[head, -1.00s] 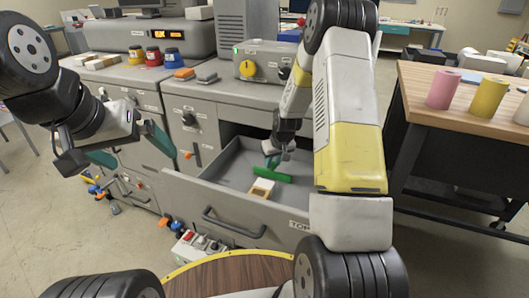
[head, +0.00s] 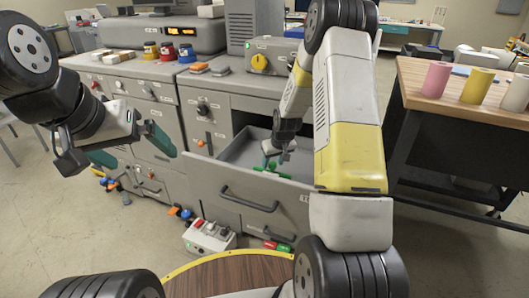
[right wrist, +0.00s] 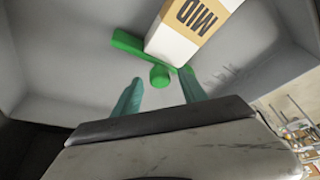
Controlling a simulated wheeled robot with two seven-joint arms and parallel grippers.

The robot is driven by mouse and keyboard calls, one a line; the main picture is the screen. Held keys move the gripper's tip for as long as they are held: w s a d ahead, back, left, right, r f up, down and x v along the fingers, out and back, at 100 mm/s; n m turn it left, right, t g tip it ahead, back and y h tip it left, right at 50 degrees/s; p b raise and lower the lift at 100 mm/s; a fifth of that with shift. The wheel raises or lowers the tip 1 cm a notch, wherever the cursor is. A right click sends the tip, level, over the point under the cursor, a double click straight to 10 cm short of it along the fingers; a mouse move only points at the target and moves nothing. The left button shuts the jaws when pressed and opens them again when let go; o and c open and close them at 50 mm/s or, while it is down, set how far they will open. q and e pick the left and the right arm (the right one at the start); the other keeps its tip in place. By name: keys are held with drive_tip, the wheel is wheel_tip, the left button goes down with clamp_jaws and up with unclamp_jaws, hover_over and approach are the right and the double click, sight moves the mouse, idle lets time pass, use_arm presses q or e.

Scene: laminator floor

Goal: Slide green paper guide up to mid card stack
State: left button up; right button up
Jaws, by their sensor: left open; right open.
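The green paper guide (head: 272,166) lies in the open grey drawer (head: 250,207), mostly hidden behind the drawer front in the head view. The right wrist view shows its bar (right wrist: 130,43) and round knob (right wrist: 160,76). The card stack marked MID (right wrist: 190,28), white and tan, touches or nearly touches the bar; I cannot tell which. My right gripper (right wrist: 161,88) is open inside the drawer, with the knob between its teal fingertips, apparently clear of both. My left gripper (head: 130,149) is open and empty, in the air left of the drawer.
Grey drawer walls (right wrist: 60,85) surround the right gripper. A control box with buttons (head: 209,236) sits below the drawer front. A wooden-topped cart (head: 450,105) with paper rolls stands at right. A round brown table edge (head: 225,275) is close in front.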

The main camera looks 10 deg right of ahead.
drive_tip(key=v, duration=0.7)
drive_tip(key=shift+r, duration=0.4)
drive_tip(key=shift+s, duration=0.15)
drive_tip(key=shift+c, duration=0.3)
